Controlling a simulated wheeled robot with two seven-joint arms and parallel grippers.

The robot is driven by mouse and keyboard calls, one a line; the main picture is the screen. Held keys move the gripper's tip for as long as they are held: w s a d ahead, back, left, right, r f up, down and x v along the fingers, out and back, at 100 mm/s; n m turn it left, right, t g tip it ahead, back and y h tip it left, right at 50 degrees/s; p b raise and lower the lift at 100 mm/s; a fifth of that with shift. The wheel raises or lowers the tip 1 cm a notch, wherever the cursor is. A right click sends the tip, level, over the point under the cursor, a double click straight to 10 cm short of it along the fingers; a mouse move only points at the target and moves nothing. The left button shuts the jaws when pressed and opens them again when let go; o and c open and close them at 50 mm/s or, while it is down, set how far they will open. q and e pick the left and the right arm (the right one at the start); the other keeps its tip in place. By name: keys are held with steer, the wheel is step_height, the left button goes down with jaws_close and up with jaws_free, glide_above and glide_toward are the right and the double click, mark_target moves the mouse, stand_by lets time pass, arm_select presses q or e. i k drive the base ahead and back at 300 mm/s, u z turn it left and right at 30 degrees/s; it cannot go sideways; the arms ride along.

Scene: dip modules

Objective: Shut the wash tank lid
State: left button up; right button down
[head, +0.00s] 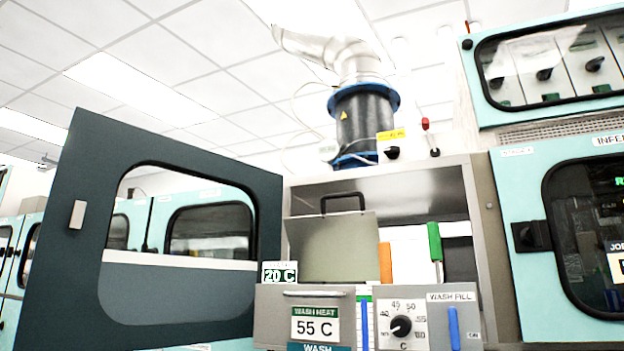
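The wash tank (272,318) is a grey box at the lower middle of the head view, with a "55 C" wash heat sign and a "WASH" label on its front. A flat grey panel with a black handle on top, which looks like its lid (332,250), stands raised and tilted back behind the tank front. The tank's inside is hidden from this low viewpoint. Neither of my grippers shows in the view.
A dark cabinet door (60,250) with a window stands swung open at the left. A dial panel (433,322), an orange handle (385,262) and a green handle (434,242) are right of the lid. A teal cabinet (522,290) stands farther right.

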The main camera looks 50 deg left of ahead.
mark_target(342, 247)
steer(key=u, duration=1.35)
